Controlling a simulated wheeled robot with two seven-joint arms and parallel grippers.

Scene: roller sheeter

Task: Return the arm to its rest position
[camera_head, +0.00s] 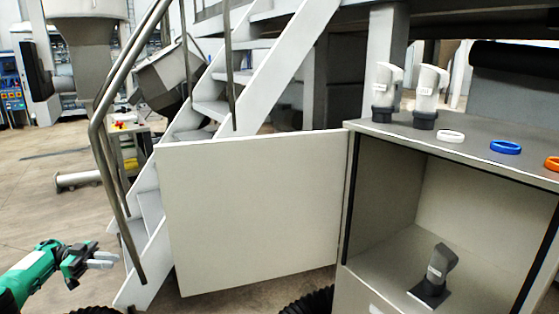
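My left arm, green, comes in at the lower left. Its gripper (108,259) points right, in front of the foot of the stairs, with nothing seen in it. The fingers are small and seen edge-on, so I cannot tell whether they are apart. It is clear of the cabinet and its door. My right arm and gripper are not in view.
A grey cabinet (378,276) stands open at right, its door (255,215) swung left. One grey fitting (438,268) stands inside. Two similar fittings (383,92) (427,95) and white (450,136), blue (505,147) and orange rings sit on top. Stairs (208,112) rise behind.

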